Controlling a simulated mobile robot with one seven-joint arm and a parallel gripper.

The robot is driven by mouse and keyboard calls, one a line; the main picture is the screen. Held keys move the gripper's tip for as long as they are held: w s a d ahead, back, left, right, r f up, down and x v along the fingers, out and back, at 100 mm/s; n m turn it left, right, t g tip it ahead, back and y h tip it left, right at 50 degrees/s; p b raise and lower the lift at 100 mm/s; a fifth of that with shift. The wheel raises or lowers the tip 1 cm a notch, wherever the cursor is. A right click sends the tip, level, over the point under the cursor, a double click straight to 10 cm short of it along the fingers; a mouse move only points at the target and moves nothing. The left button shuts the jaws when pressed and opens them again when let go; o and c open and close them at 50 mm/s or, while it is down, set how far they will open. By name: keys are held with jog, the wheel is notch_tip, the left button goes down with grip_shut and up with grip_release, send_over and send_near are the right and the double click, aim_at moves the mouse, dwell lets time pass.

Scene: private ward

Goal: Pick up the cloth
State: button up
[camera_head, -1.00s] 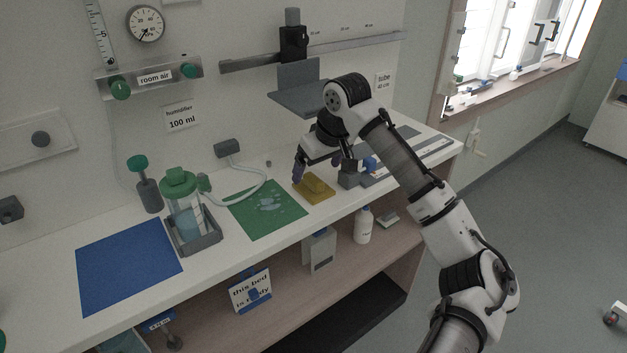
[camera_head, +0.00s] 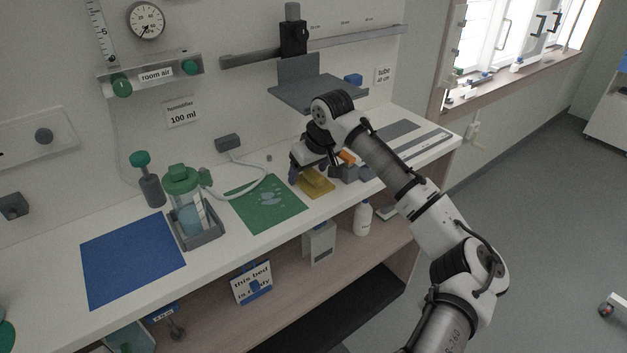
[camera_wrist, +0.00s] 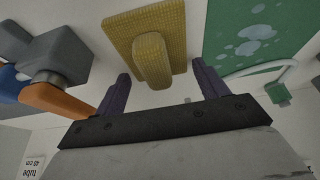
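The cloth (camera_head: 317,189) is mustard yellow, a flat rectangle with a raised rounded ridge across its middle. It lies on the white counter, just right of the green mat. My gripper (camera_head: 308,175) is low over the cloth in the head view, partly covering its back side. Whether a finger touches the cloth cannot be told.
The green mat (camera_head: 262,215) with pale wet-looking patches is left of the cloth. Close on the right stand a grey block (camera_wrist: 65,50) and an orange handle (camera_wrist: 55,100). A hose (camera_head: 240,194) runs from a green-lidded jar (camera_head: 182,190). A grey wall shelf (camera_head: 310,92) hangs behind.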

jog(key=c, duration=0.6)
jog(key=shift+c, duration=0.2)
jog(key=shift+r+b, duration=0.35)
jog(key=shift+r, duration=0.1)
jog(key=shift+s+d+r, duration=0.15)
jog(key=shift+s+r, duration=0.05)
jog(key=s+d+b, duration=0.4)
jog(key=s+d, duration=0.6)
jog(key=s, duration=0.4)
jog(key=shift+d+r+b, duration=0.15)
jog(key=shift+b, duration=0.2)
jog(key=shift+s, duration=0.1)
